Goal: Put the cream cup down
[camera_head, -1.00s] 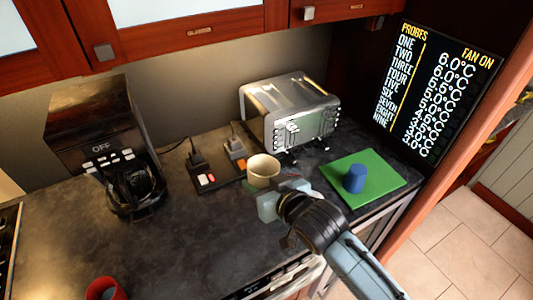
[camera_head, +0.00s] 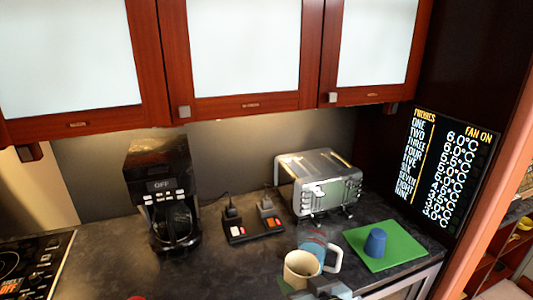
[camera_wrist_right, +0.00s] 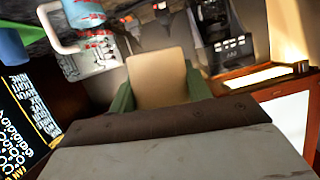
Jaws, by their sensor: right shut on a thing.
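The cream cup (camera_head: 300,271) is upright near the front edge of the counter, low in the head view. My right gripper (camera_head: 308,289) is shut on it from the front. In the right wrist view the cup (camera_wrist_right: 158,78) shows as a cream surface between the green finger pads of the gripper (camera_wrist_right: 160,98). The cup's base is hidden, so I cannot tell if it touches the counter. My left gripper is not in view.
A clear jug (camera_head: 318,241) with red markings and a pale handle stands just behind the cup. A blue cup (camera_head: 375,243) stands on a green mat (camera_head: 405,245) to the right. A toaster (camera_head: 322,183), switch strips (camera_head: 253,229) and coffee maker (camera_head: 163,195) stand behind. Counter is clear left of the cup.

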